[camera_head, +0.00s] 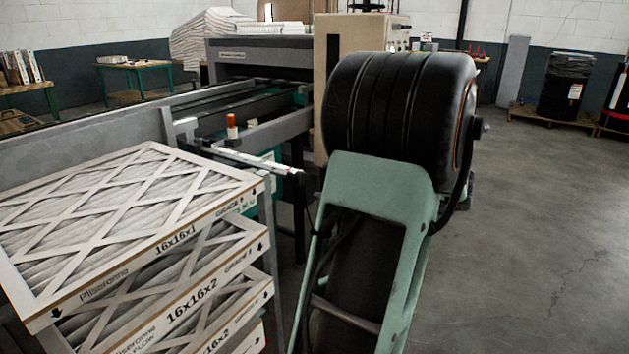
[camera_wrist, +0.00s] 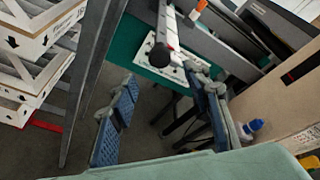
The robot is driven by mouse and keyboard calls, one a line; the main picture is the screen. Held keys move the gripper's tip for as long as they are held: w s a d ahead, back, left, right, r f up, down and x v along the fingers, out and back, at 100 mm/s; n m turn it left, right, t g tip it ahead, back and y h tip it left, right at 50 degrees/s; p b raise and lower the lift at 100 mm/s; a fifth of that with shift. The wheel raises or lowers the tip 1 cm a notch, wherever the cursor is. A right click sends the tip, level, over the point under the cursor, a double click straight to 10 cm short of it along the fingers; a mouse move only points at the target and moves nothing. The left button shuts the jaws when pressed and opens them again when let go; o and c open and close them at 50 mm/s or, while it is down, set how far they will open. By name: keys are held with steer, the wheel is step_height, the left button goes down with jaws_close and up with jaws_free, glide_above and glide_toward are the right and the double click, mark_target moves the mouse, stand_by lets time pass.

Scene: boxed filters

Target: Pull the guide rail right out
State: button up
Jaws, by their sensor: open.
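The guide rail (camera_head: 250,160) is a pale metal bar at the front of the grey conveyor machine, ending in a dark knob, with an orange-topped part beside it. In the wrist view a pale bar that looks like the rail (camera_wrist: 166,27) comes down from the top to a black round end. My gripper (camera_wrist: 166,108) is open, its two blue-padded fingers wide apart with nothing between them. The rail's black end shows above the gap, apart from the pads. In the head view my gripper is hidden behind my arm.
Boxed filters (camera_head: 130,225) are stacked at the left, close to the rail; their edges show in the wrist view (camera_wrist: 40,35). A grey post (camera_wrist: 92,85) stands left of my gripper. A tall cardboard-coloured box (camera_wrist: 275,105) is at right. Open floor (camera_head: 540,220) lies right of my arm.

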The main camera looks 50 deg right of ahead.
steer(key=shift+v, duration=2.25)
steer(key=shift+r, duration=0.1)
